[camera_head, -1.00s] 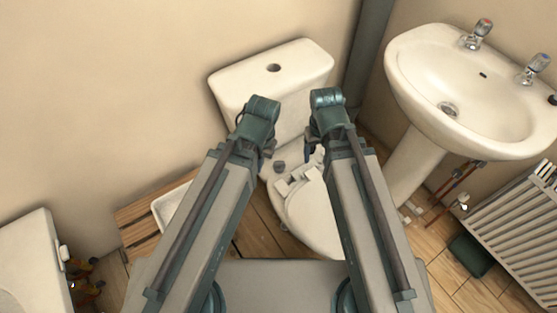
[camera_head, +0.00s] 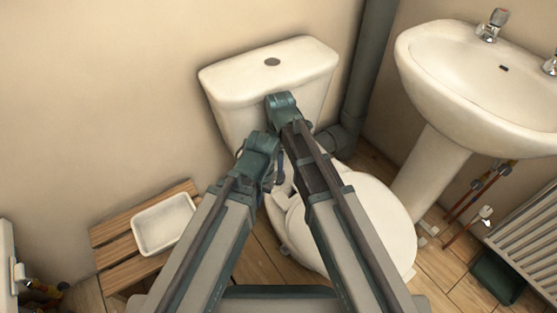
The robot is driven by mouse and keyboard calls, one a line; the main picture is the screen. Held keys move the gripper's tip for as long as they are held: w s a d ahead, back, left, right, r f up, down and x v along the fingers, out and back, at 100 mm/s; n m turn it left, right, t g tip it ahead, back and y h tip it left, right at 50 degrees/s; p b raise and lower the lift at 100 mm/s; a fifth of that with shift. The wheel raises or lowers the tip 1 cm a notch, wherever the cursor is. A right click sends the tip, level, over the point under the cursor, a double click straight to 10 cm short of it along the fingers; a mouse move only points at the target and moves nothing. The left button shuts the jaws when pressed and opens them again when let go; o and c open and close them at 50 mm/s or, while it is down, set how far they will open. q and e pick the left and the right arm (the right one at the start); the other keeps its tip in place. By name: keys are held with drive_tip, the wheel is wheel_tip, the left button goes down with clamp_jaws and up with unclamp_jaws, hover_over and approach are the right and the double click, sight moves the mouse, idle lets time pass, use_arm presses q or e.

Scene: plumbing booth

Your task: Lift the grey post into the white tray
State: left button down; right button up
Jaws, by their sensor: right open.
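The white tray (camera_head: 165,222) is empty and lies on a slatted wooden stand left of the toilet. My right gripper (camera_head: 280,179) points down by the back of the toilet seat, open, mostly covered by my arms. My left gripper is hidden under its own wrist, close beside the right one, and its jaws cannot be made out. I cannot make out the grey post now; the area at the back of the seat is covered by my arms.
The wooden stand (camera_head: 112,238) is against the wall. The toilet cistern (camera_head: 228,88) rises behind my wrists, and the round white lid (camera_head: 375,215) lies to the right. A grey pipe (camera_head: 370,75), basin (camera_head: 470,85) and radiator (camera_head: 530,235) take up the right side.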

sight(278, 181)
drive_tip(key=shift+a, duration=0.15)
wheel_tip(278, 181, down, 8)
drive_tip(key=b, duration=0.7)
drive_tip(key=shift+r+b, duration=0.2)
drive_tip(key=shift+b, duration=0.1)
drive_tip(key=c, duration=1)
drive_tip(key=shift+r, duration=0.2)
drive_tip(key=shift+r+p, duration=1.75)
drive_tip(key=shift+p, duration=0.25)
